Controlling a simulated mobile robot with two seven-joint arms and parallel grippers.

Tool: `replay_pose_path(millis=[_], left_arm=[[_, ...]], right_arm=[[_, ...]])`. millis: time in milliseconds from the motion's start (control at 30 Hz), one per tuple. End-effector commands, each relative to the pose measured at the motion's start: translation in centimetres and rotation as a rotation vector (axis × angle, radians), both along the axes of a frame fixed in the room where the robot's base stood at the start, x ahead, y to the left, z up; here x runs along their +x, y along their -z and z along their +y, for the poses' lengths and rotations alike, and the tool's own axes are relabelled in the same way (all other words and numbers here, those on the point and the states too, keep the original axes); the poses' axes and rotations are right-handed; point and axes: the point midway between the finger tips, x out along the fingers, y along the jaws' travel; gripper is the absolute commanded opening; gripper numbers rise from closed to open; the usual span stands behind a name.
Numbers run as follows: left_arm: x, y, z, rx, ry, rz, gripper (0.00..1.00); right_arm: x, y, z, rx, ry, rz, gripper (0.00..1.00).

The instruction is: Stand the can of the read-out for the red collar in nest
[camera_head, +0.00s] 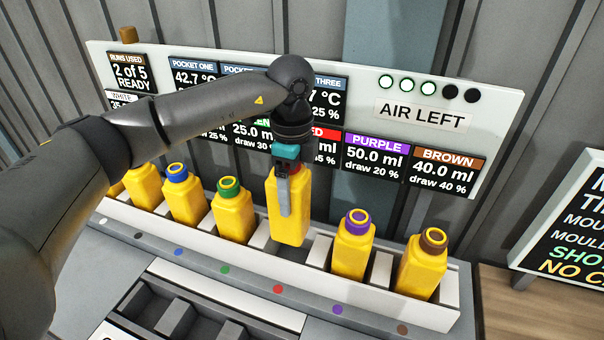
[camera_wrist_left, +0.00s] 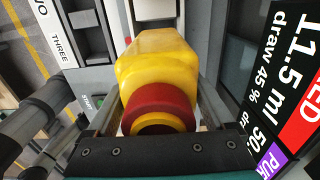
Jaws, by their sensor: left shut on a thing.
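A yellow can with a red collar (camera_head: 288,205) hangs upright from my left gripper (camera_head: 284,192), which is shut on it. The can is raised above the rest of its row, over the grey rack. In the left wrist view its red collar (camera_wrist_left: 160,104) sits between the two fingers, with the yellow body beyond. The red read-out (camera_head: 328,146) is partly hidden behind my arm in the head view; in the left wrist view the red read-out (camera_wrist_left: 292,70) shows 11.5 ml, draw 45 %. Dark open compartments (camera_head: 178,318) lie in front of the rack. My right gripper is out of view.
Cans with blue (camera_head: 183,200), green (camera_head: 232,208), purple (camera_head: 352,245) and brown (camera_head: 423,265) collars stand in the rack (camera_head: 240,255), beside the held can. The read-out board (camera_head: 480,110) stands close behind. A sign (camera_head: 565,225) stands at right.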

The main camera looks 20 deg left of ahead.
Motion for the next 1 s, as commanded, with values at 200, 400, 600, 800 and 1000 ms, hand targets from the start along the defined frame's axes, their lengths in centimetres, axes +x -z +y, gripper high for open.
replay_pose_path(millis=[200,400,600,800,1000], left_arm=[[0.0,1.5,0.0,0.001,-0.001,0.001,0.31],[-0.1,4.5,0.0,0.0,0.0,0.003,0.31],[-0.1,7.7,0.0,0.0,0.001,0.002,0.31],[0.0,8.8,0.0,-0.001,0.001,0.0,0.31],[0.0,8.7,0.0,-0.001,0.001,0.0,0.31]], right_arm=[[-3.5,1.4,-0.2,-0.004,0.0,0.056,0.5],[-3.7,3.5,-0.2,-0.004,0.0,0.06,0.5],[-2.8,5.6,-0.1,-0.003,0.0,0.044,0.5],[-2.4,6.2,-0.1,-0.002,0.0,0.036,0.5],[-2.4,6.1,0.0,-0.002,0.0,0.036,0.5]])
